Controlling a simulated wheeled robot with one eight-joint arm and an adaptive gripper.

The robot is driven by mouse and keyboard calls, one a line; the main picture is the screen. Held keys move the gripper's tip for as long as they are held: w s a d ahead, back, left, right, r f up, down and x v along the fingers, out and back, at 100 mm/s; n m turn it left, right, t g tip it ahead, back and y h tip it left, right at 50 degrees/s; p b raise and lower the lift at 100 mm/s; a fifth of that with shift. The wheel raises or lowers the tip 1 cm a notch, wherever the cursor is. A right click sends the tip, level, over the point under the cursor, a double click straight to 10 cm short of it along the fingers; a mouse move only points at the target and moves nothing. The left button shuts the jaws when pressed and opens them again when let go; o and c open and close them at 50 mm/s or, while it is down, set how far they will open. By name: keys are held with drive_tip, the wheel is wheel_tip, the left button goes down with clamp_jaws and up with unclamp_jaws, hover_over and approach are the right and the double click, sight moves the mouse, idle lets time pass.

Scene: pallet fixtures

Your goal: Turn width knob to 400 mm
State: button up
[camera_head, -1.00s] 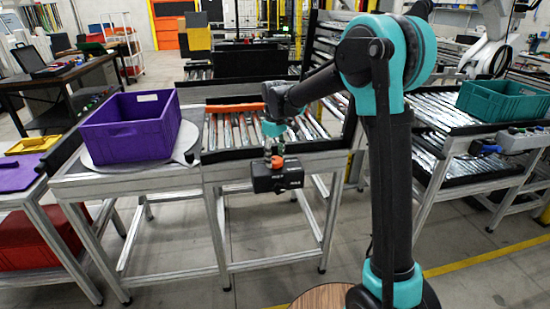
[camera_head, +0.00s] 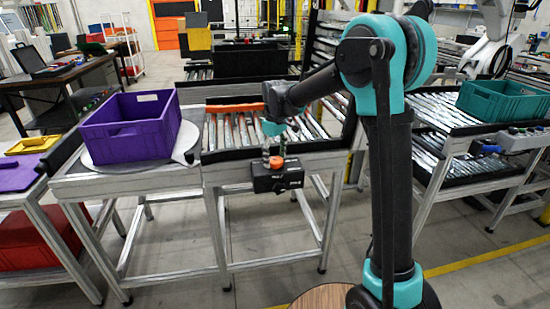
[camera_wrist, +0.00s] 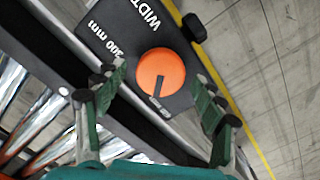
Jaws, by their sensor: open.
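The width knob (camera_wrist: 161,75) is a round orange dial with a dark pointer mark, set on a black control box (camera_wrist: 112,28) printed "WIDTH" and "300 mm". The pointer mark is toward the bottom of the knob in the wrist view, away from the "300 mm" print. In the head view the box (camera_head: 277,180) hangs at the front of the roller table, with the knob (camera_head: 275,162) on top. My gripper (camera_wrist: 160,82) is open, its green fingers on either side of the knob with gaps visible. It also shows small above the box in the head view (camera_head: 273,149).
The roller conveyor (camera_head: 240,132) lies behind the box. A purple crate (camera_head: 128,133) stands on a round plate to the left. A teal crate (camera_head: 503,100) sits on the right-hand conveyor. The floor in front of the box is clear.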

sight(275, 160)
wheel_tip(275, 160, up, 12)
idle(0.5)
drive_tip(key=shift+f, duration=0.1)
drive_tip(key=s+d+f+m+t, duration=0.2)
drive_tip(key=s+d+f+m, duration=0.3)
drive_tip(key=s+d+f, duration=0.5)
drive_tip(key=s+d+f+m+t, duration=0.2)
drive_tip(key=s+d+f+m, duration=0.4)
drive_tip(key=s+d+f, duration=0.5)
drive_tip(key=s+d, duration=0.5)
drive_tip(key=s, duration=0.1)
drive_tip(key=shift+s+f, duration=0.15)
drive_tip(key=shift+c, duration=0.5)
